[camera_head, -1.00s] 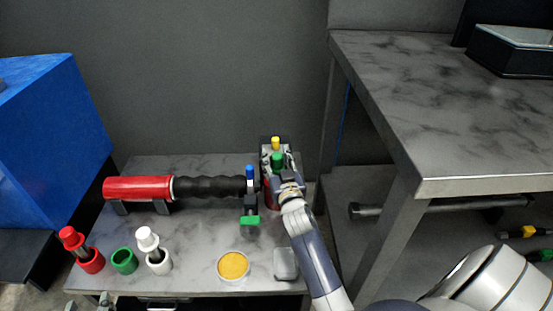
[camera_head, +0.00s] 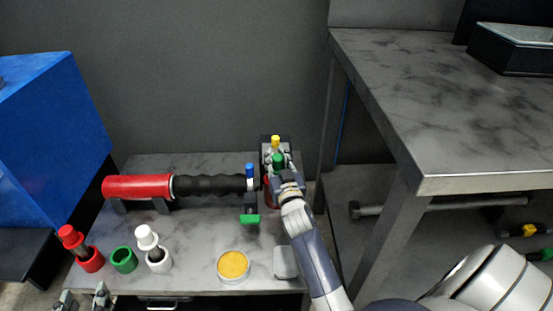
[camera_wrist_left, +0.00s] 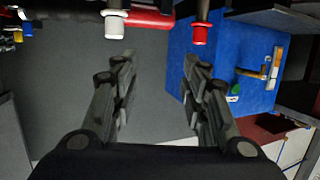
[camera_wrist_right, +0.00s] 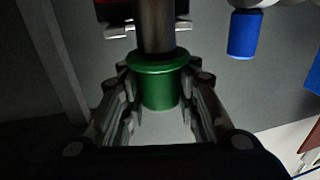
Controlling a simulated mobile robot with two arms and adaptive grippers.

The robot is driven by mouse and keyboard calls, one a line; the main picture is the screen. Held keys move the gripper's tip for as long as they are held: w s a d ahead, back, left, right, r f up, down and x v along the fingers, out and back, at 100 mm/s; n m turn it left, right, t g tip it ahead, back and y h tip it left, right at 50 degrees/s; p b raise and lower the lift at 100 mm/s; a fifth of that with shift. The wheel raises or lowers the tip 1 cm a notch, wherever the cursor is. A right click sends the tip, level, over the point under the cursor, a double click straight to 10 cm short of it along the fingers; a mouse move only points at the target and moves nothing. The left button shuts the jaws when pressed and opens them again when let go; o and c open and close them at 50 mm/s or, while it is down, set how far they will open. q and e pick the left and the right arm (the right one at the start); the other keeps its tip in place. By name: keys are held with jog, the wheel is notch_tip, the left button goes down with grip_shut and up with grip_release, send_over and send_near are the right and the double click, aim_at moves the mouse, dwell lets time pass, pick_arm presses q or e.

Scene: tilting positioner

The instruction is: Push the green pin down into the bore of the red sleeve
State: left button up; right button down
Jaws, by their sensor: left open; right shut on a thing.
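The green pin (camera_head: 278,160) stands at the right end of the bench fixture, and my right gripper (camera_head: 283,169) is shut on its head. In the right wrist view the green head (camera_wrist_right: 158,85) sits between the fingers (camera_wrist_right: 160,95), and its grey shaft (camera_wrist_right: 156,25) runs towards a red part (camera_wrist_right: 115,10) at the top edge. In the head view a sliver of red (camera_head: 267,193), possibly the sleeve, shows beside my right gripper. The bore and the shaft's end are hidden. My left gripper (camera_head: 84,300) is open and empty at the bench's front left; its fingers (camera_wrist_left: 157,65) are apart.
A red cylinder with black grip (camera_head: 138,187) lies along the bench. A blue pin (camera_head: 249,171) and yellow pin (camera_head: 275,140) stand near my right gripper. Red (camera_head: 91,262), green (camera_head: 124,261) and white (camera_head: 159,264) cups and a yellow-topped tin (camera_head: 233,265) stand in front.

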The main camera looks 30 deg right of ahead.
pick_arm(q)
jog(key=shift+w+d+r, duration=0.1)
jog(key=shift+w+r, duration=0.05)
jog(key=shift+r, duration=0.25)
jog(key=shift+w+d+r+t, duration=0.1)
jog(key=shift+r+t, duration=0.2)
jog(key=shift+t, duration=0.2)
pick_arm(e)
jog(key=shift+f, duration=0.3)
pick_arm(q)
jog(key=shift+w+d+r, duration=0.1)
jog(key=shift+r, duration=0.25)
pick_arm(e)
jog(key=shift+f, duration=0.15)
pick_arm(q)
jog(key=shift+f, duration=0.15)
